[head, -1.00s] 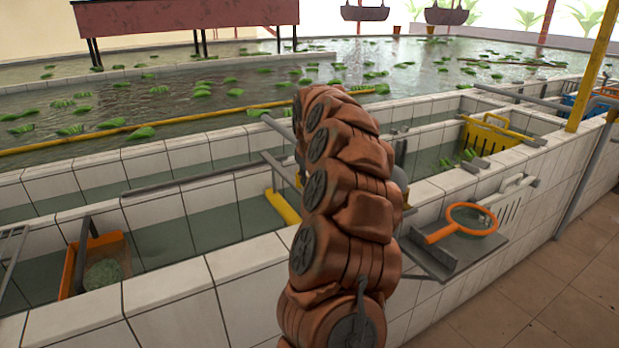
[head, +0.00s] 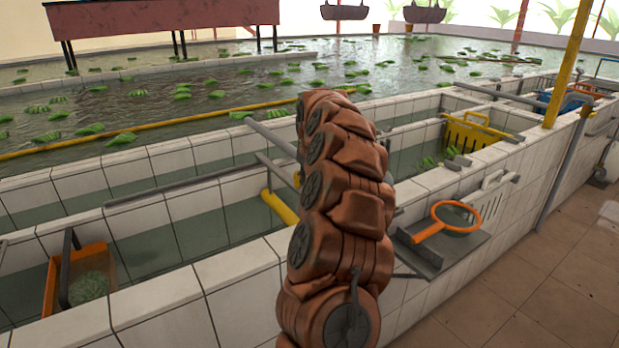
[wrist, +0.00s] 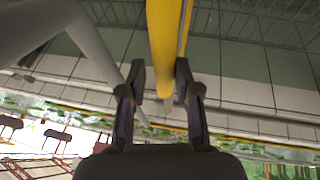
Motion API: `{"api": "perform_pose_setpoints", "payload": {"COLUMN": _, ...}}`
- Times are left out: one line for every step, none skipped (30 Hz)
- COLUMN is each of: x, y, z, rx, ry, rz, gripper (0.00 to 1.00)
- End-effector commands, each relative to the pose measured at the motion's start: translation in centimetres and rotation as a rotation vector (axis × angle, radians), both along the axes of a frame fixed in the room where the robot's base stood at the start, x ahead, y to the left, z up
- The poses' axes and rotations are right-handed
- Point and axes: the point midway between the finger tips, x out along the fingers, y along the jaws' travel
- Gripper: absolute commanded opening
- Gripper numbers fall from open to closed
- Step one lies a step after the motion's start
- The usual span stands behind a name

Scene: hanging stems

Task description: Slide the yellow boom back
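A long yellow boom (head: 190,121) floats across the pond in the head view, running from the left edge to behind my arm. A short thick yellow bar (head: 279,207) slants over the near channel just left of my arm. In the wrist view a thick yellow bar (wrist: 161,45) comes down from the top, its lower end between the two fingers. I cannot tell for certain which yellow piece it is. My gripper (wrist: 160,83) is open, with a finger on either side of the bar and small gaps showing. My arm hides the gripper in the head view.
Tiled channel walls (head: 150,165) run along the pond. A grey pipe (wrist: 90,45) passes close left of my fingers. An orange scoop (head: 106,255), a yellow basket (head: 470,135) and an orange-rimmed net (head: 457,204) on a ledge stand around. The tiled floor at right is clear.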

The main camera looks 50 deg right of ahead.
Motion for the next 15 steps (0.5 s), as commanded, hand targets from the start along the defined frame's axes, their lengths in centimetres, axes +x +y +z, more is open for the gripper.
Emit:
{"api": "perform_pose_setpoints", "payload": {"x": -0.13, "y": -0.18, "z": 0.01, "rx": -0.002, "ry": 0.0, "rz": -0.003, "gripper": 0.34}}
{"api": "perform_pose_setpoints", "payload": {"x": -0.11, "y": -0.15, "z": 0.0, "rx": -0.001, "ry": 0.001, "rz": -0.003, "gripper": 0.37}}
{"api": "perform_pose_setpoints", "payload": {"x": -0.08, "y": -0.12, "z": 0.0, "rx": -0.002, "ry": 0.0, "rz": -0.002, "gripper": 0.41}}
{"api": "perform_pose_setpoints", "payload": {"x": -0.07, "y": -0.08, "z": 0.0, "rx": 0.0, "ry": 0.001, "rz": -0.001, "gripper": 0.44}}
{"api": "perform_pose_setpoints", "payload": {"x": -0.04, "y": -0.04, "z": -0.01, "rx": 0.0, "ry": 0.001, "rz": -0.001, "gripper": 0.47}}
{"api": "perform_pose_setpoints", "payload": {"x": -0.02, "y": 0.01, "z": -0.01, "rx": 0.0, "ry": 0.001, "rz": 0.0, "gripper": 0.47}}
{"api": "perform_pose_setpoints", "payload": {"x": 0.01, "y": 0.05, "z": -0.02, "rx": 0.0, "ry": 0.001, "rz": 0.0, "gripper": 0.47}}
{"api": "perform_pose_setpoints", "payload": {"x": 0.02, "y": 0.06, "z": -0.02, "rx": 0.001, "ry": 0.001, "rz": 0.0, "gripper": 0.47}}
{"api": "perform_pose_setpoints", "payload": {"x": 0.04, "y": 0.1, "z": -0.03, "rx": 0.001, "ry": 0.001, "rz": 0.001, "gripper": 0.47}}
{"api": "perform_pose_setpoints", "payload": {"x": 0.05, "y": 0.12, "z": -0.03, "rx": 0.001, "ry": 0.001, "rz": 0.001, "gripper": 0.47}}
{"api": "perform_pose_setpoints", "payload": {"x": 0.06, "y": 0.13, "z": -0.03, "rx": 0.002, "ry": 0.001, "rz": 0.001, "gripper": 0.47}}
{"api": "perform_pose_setpoints", "payload": {"x": 0.06, "y": 0.14, "z": -0.03, "rx": 0.002, "ry": 0.001, "rz": 0.001, "gripper": 0.47}}
{"api": "perform_pose_setpoints", "payload": {"x": 0.07, "y": 0.16, "z": -0.03, "rx": 0.002, "ry": 0.001, "rz": 0.001, "gripper": 0.47}}
{"api": "perform_pose_setpoints", "payload": {"x": 0.06, "y": 0.16, "z": -0.01, "rx": 0.002, "ry": 0.001, "rz": 0.001, "gripper": 0.47}}
{"api": "perform_pose_setpoints", "payload": {"x": 0.04, "y": 0.18, "z": 0.04, "rx": 0.002, "ry": 0.001, "rz": 0.001, "gripper": 0.47}}
